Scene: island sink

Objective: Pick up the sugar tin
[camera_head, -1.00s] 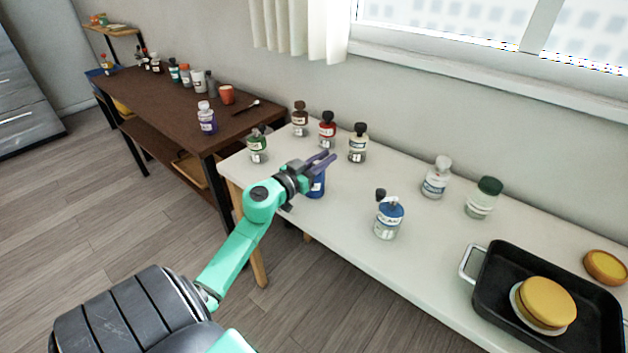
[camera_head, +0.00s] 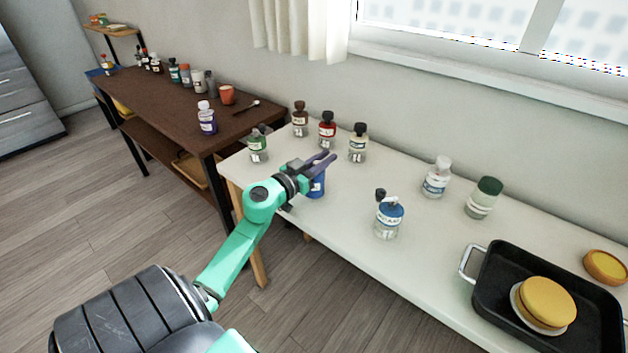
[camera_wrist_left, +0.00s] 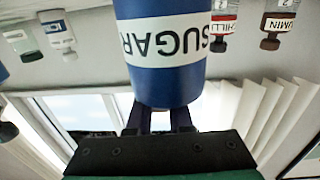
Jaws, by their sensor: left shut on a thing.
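The sugar tin (camera_head: 317,186) is blue and stands at the left part of the white table, partly hidden by my left gripper (camera_head: 322,163). In the left wrist view the tin (camera_wrist_left: 160,75) fills the top middle, upside down in the picture, with a white label reading SUGAR. My left gripper (camera_wrist_left: 160,120) is shut on the tin; its fingers show at the tin's edge. I cannot tell whether the tin's base touches the table. My right gripper is not in view.
A black tray (camera_head: 490,300) lies at the right end.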

